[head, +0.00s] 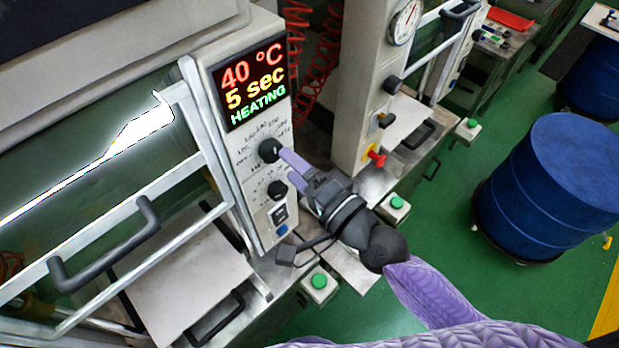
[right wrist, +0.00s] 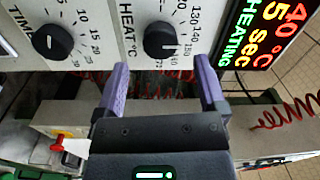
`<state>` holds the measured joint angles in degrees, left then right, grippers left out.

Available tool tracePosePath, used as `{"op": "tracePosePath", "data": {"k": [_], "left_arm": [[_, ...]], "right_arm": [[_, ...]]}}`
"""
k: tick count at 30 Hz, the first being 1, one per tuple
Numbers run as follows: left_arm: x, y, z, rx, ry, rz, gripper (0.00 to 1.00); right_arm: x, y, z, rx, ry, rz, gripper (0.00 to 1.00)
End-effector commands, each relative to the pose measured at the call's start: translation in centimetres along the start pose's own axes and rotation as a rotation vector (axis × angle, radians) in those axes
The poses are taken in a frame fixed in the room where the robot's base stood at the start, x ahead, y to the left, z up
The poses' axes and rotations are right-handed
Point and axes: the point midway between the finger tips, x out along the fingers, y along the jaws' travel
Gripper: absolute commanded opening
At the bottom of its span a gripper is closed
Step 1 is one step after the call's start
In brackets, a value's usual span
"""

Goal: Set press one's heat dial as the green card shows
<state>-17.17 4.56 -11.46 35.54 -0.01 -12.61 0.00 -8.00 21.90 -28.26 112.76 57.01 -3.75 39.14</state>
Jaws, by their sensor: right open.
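The press's heat dial (head: 270,150) is a black round knob on the white panel below a lit display (head: 252,85) reading 40 °C, 5 sec and HEATING. In the right wrist view the heat dial (right wrist: 160,40) sits beside the word HEAT, with a pale pointer mark toward its right side; the exact number is unclear. My right gripper (head: 286,167) is open, its purple fingers close to the panel. In the wrist view its fingers (right wrist: 162,63) stand either side of the dial's line; contact cannot be told. I see no green card. My left gripper is out of view.
The time dial (head: 278,190) is just below the heat dial. A green button (head: 319,281) is on a box at the press's front. A second press (head: 372,90) with a gauge stands behind. A blue drum (head: 560,185) stands on the green floor at right.

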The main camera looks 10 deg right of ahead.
Motion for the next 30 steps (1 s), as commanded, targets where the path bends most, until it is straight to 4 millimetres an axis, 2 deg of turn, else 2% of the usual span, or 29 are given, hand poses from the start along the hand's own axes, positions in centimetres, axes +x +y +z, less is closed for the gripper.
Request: {"op": "tracePosePath", "data": {"k": [3, 6, 9, 23, 26, 30], "left_arm": [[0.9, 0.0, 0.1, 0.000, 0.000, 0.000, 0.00], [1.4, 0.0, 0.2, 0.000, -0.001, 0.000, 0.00], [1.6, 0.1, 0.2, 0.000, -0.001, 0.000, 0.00], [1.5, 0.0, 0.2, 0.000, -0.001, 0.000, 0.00], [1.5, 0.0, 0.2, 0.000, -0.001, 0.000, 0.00], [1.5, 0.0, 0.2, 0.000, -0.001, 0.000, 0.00]], "right_arm": [[-3.1, 0.4, 0.1, 0.000, -0.003, 0.004, 0.90], [-4.9, 0.4, 0.1, -0.002, -0.002, 0.003, 0.90], [-5.9, 0.2, 0.1, 0.001, -0.001, 0.001, 0.90], [-6.1, 0.0, 0.1, -0.005, -0.003, 0.002, 0.90], [-6.1, 0.5, 1.5, -0.130, -0.071, 0.063, 0.90], [-7.4, 3.7, 3.7, -0.524, -0.261, 0.322, 0.90]]}}
